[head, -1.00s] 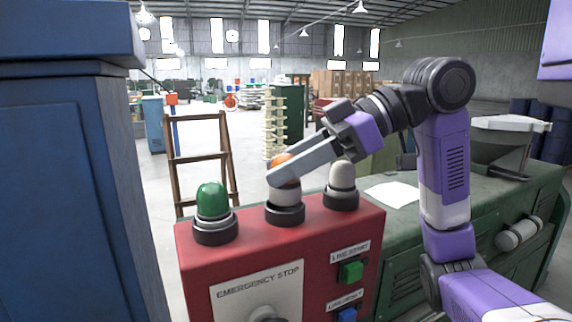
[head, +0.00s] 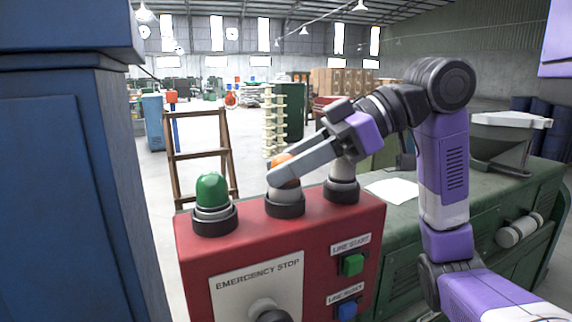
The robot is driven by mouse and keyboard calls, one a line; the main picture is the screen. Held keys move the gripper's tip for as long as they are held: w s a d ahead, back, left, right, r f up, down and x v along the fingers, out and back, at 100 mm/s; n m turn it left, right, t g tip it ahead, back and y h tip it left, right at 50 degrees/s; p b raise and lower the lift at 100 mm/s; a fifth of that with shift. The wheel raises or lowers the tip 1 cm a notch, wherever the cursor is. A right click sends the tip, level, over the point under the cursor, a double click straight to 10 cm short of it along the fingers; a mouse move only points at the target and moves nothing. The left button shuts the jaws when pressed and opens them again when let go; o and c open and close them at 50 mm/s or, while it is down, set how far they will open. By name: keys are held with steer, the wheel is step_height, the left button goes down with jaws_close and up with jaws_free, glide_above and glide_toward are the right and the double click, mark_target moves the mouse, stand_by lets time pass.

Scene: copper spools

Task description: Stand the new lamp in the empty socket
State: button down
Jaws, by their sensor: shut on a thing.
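The new lamp, with an orange dome (head: 281,160) and a pale base, is between my gripper's fingers. My gripper (head: 283,174) is shut on it, and the near finger hides much of the dome. The lamp looks upright. Its base is down at the dark ring of the middle socket (head: 285,206) on top of the red panel box (head: 330,225). I cannot tell whether it is fully seated.
A green lamp (head: 212,191) stands in the left socket. A pale lamp (head: 342,189) stands in the right socket, its top hidden behind my gripper. A blue cabinet (head: 60,190) rises close at left. A wooden ladder (head: 200,157) stands behind the box.

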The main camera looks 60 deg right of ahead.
steer(key=shift+f+b, duration=0.3)
steer(key=shift+f, duration=0.15)
stand_by(0.5)
steer(key=c, duration=0.9)
jaws_free()
steer(key=shift+o, duration=0.2)
steer(key=shift+b+v, duration=0.85)
steer(key=shift+v, duration=3.05)
